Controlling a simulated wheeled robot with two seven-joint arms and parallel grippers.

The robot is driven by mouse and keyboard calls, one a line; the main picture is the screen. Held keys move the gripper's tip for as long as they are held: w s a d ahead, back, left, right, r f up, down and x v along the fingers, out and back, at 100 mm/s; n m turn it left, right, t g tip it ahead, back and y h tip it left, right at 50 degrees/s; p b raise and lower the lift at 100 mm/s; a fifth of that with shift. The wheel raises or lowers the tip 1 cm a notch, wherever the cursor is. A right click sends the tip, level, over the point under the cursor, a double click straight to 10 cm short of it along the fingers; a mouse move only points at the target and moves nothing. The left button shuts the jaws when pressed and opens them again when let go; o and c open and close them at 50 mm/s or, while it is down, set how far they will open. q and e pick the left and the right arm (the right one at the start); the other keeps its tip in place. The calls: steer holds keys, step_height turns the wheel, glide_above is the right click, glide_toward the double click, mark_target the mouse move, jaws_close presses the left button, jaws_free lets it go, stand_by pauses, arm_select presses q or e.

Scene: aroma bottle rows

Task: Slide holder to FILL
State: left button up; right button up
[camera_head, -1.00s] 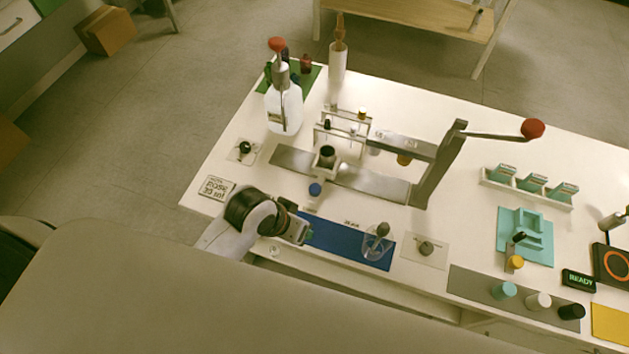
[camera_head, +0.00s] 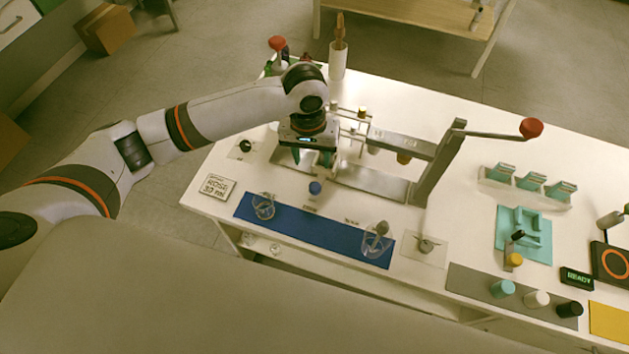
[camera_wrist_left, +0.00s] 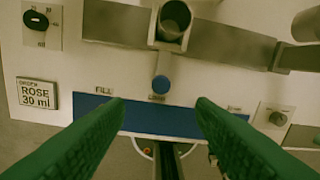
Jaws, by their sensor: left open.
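The holder (camera_wrist_left: 155,38), a pale square block with a dark round cup in it, sits on the metal rail at the top of the left wrist view. In the head view my left gripper covers most of it. A blue knob (camera_wrist_left: 161,85) is in front of the holder and also shows in the head view (camera_head: 315,188). The FILL label (camera_wrist_left: 104,91) lies left of the knob. My left gripper (camera_head: 312,158) is open, its green fingers pointing down over the rail (camera_head: 372,181). Nothing is between the fingertips (camera_wrist_left: 160,105). My right gripper is out of view.
A press with a red-knobbed lever (camera_head: 532,128) stands over the rail's right part. A small rack (camera_head: 352,122) is behind the rail. Glass vessels (camera_head: 263,206) (camera_head: 376,240) stand on the blue mat (camera_head: 315,232). An order card (camera_head: 216,187) lies at left.

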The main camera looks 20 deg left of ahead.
mark_target(315, 185)
arm_select(q)
steer(key=f, duration=1.1)
steer(key=shift+d+f, duration=0.2)
steer(key=shift+d, duration=0.15)
